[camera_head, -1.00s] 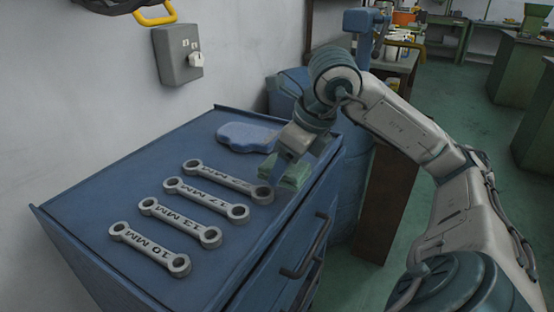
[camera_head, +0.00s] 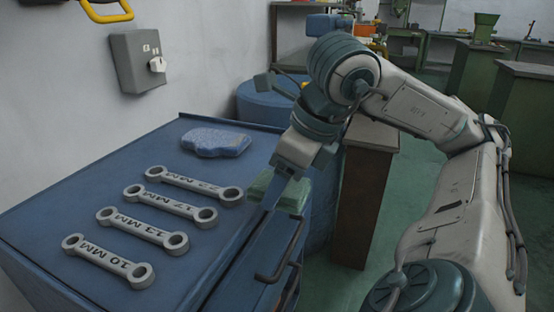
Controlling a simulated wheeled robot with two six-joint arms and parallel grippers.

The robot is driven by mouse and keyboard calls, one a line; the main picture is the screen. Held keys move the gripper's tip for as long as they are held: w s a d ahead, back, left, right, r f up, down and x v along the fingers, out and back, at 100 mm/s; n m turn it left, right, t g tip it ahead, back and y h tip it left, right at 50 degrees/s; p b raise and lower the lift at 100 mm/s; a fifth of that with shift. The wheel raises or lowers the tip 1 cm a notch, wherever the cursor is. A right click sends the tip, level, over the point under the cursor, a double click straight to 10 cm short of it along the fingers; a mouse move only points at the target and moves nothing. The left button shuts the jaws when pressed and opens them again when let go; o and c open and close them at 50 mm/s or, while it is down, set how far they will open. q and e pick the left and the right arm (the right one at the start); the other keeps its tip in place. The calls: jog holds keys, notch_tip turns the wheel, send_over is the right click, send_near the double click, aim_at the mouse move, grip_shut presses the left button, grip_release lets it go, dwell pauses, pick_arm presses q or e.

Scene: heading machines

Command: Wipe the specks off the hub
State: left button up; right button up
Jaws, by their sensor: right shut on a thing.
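My right gripper (camera_head: 277,186) is shut on a green folded pad (camera_head: 292,197), which looks like a cloth or sponge. It holds the pad at the right edge of the blue cabinet top, beside the 22 mm wrench's right end; whether the pad touches the cabinet is unclear. The fingers partly hide the pad. I cannot make out a hub or specks in this view. My left gripper is not in view.
Several ring wrenches (camera_head: 142,227) lie in a row on the blue cabinet (camera_head: 120,157), with a blue cloth-like lump (camera_head: 215,142) behind them. A grey switch box (camera_head: 138,62) is on the wall. A blue drum (camera_head: 262,103) and brown stand (camera_head: 362,190) stand beyond. Green floor is open at right.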

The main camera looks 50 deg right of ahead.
jog(key=shift+s, duration=0.1)
jog(key=shift+o, duration=1.4)
jog(key=shift+c, duration=0.8)
jog(key=shift+a+r, duration=0.1)
